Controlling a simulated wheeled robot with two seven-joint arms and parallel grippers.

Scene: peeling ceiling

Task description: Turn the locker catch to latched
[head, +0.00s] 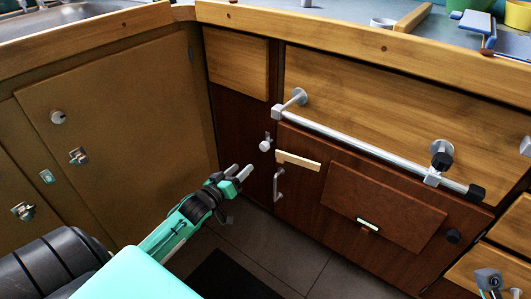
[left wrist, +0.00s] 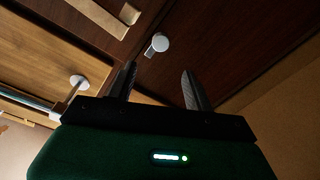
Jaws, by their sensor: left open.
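The catch (head: 265,145) is a small pale round knob with a short metal piece, on the dark wood panel beside the edge of the dark locker door (head: 310,184). It also shows in the left wrist view as a pale knob (left wrist: 160,42) just beyond the fingertips. My left gripper (head: 241,171) is open and empty, below and left of the catch and apart from it. Its two dark fingers (left wrist: 159,84) point towards the catch in the left wrist view. I cannot tell from its look whether the catch is latched.
A metal rail (head: 365,142) runs across the cabinet above the locker door. A metal handle (head: 279,185) and a light wood strip (head: 298,161) are on that door. Tan doors (head: 125,110) with several fittings stand at left. The tiled floor (head: 275,245) is open below.

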